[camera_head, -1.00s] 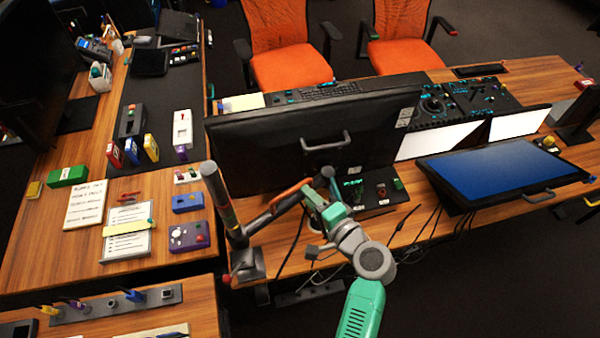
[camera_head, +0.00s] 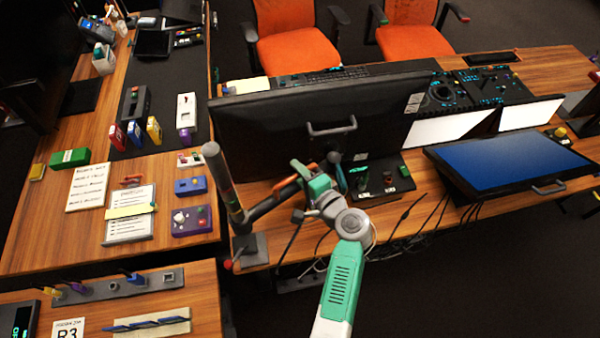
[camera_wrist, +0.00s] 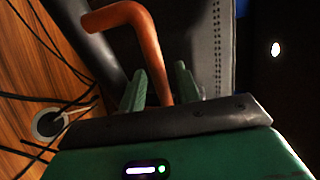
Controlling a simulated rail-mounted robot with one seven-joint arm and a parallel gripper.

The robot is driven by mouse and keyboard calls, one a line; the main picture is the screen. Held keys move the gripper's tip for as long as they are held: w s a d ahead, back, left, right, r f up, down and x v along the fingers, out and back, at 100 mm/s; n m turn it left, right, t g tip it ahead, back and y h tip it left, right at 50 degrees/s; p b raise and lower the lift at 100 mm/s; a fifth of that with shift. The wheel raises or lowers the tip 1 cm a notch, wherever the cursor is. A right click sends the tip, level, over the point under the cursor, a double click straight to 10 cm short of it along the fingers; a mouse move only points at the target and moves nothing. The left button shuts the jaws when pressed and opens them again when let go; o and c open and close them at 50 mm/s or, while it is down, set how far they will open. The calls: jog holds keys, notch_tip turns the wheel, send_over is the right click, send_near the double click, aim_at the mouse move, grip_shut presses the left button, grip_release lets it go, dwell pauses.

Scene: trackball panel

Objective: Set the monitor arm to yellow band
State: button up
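The monitor arm (camera_head: 270,204) is dark grey and runs from an upright post (camera_head: 220,173) to the back of the large black monitor (camera_head: 310,130). The post carries narrow coloured bands; which band the arm is level with is too small to tell. An orange handle (camera_head: 285,185) sits on the arm. It shows large in the wrist view (camera_wrist: 140,35), with its lower end running down between my fingers. My gripper (camera_head: 304,178) is at the handle, in front of the monitor. The wrist view shows its two green fingers (camera_wrist: 160,85) apart, one on each side of the handle; contact is unclear.
A blue-screened display (camera_head: 505,160) stands at the right of the desk. Cables (camera_head: 415,215) hang along the near desk edge. A small control box (camera_head: 380,182) sits behind my gripper. A purple box (camera_head: 192,220) and papers lie left of the post.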

grip_shut()
jog(key=shift+r+p, duration=1.85)
jog(key=shift+r, duration=0.9)
jog(key=shift+f, duration=0.15)
grip_release()
jog(key=shift+s, duration=0.1)
jog(key=v, duration=0.7)
jog(key=shift+s+d, duration=0.25)
